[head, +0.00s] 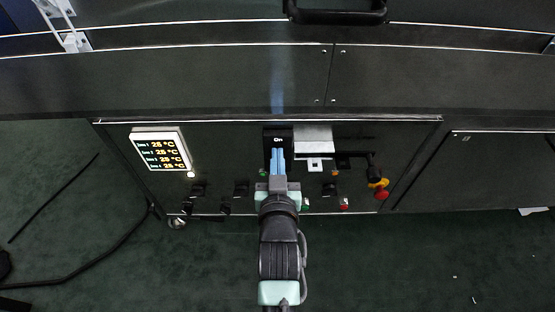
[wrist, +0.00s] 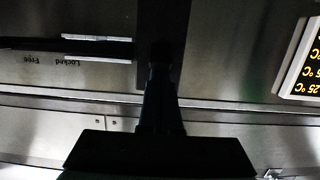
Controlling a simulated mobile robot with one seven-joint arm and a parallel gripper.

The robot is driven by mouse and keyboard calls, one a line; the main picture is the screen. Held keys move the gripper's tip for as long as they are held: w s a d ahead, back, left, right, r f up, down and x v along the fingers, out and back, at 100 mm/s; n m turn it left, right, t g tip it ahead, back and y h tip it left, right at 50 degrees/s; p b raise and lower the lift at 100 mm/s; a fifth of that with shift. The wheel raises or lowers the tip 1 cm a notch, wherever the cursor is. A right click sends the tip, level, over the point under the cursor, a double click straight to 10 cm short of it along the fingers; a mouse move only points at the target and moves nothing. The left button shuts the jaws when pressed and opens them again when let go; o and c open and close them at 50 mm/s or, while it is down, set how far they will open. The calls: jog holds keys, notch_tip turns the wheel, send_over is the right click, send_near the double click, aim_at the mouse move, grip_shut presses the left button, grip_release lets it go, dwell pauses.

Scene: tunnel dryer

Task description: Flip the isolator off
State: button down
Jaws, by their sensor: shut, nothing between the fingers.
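The isolator (head: 277,139) is a dark upright plate marked "On" on the control panel's front. My gripper (head: 277,152) is shut, with its blue fingers together just in front of the plate's lower part. They hide what lies below the "On" mark. In the wrist view the isolator's dark strip (wrist: 163,25) runs down from the top edge, and my gripper (wrist: 158,72) reaches it from below. The handle cannot be made out, and I cannot tell whether the fingertips touch it.
A lit temperature display (head: 160,149) is left of the isolator. A pale plate (head: 313,139) is close on its right. Several dark knobs (head: 241,188) sit lower on the panel. A red and yellow button (head: 381,190) is at the right. A black handle (head: 335,12) juts out above.

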jog(key=shift+s+f+t+b, duration=0.1)
jog(key=shift+f+t+b, duration=0.2)
jog(key=shift+b, duration=0.45)
